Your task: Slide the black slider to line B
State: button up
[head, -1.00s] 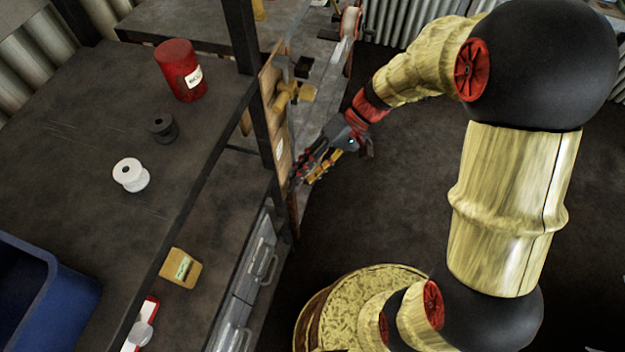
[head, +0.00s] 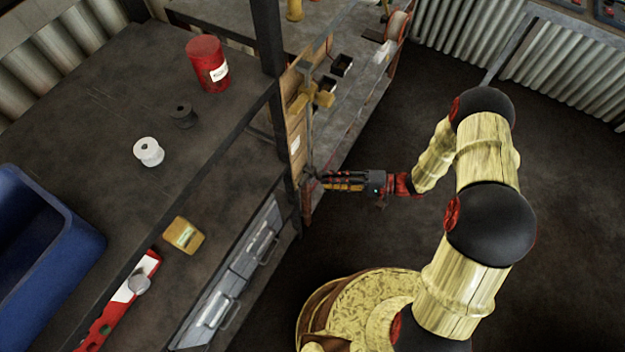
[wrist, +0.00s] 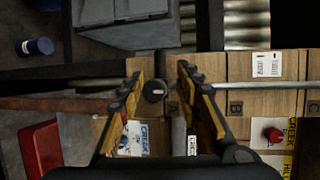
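The black slider (wrist: 153,91) shows in the wrist view as a round dark knob with a small light mark. It sits at the left part of a wooden board (wrist: 265,94), left of the letter A. Letters B (wrist: 235,108) and C (wrist: 312,108) stand farther right along the board, and a silver rod (wrist: 262,84) runs that way. My gripper (wrist: 159,76) is open, one finger on each side of the slider, with gaps visible; contact cannot be told. In the head view my gripper (head: 322,180) reaches the board's side; the slider cannot be made out there.
In the wrist view a red box (wrist: 41,153), a red knob (wrist: 272,135) and a blue cylinder (wrist: 35,47) lie around the board. In the head view a dark frame post (head: 268,40) stands beside the board, with drawers (head: 240,265) below. Open floor lies right of the board.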

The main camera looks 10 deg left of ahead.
aim_at(306, 181)
jog(key=a, duration=0.3)
jog(key=a+f, duration=0.1)
jog(key=a, duration=0.3)
jog(key=shift+a+f+b, duration=0.2)
jog(key=shift+b, duration=0.15)
jog(key=c, duration=0.8)
grip_shut()
jog(key=shift+r, duration=0.1)
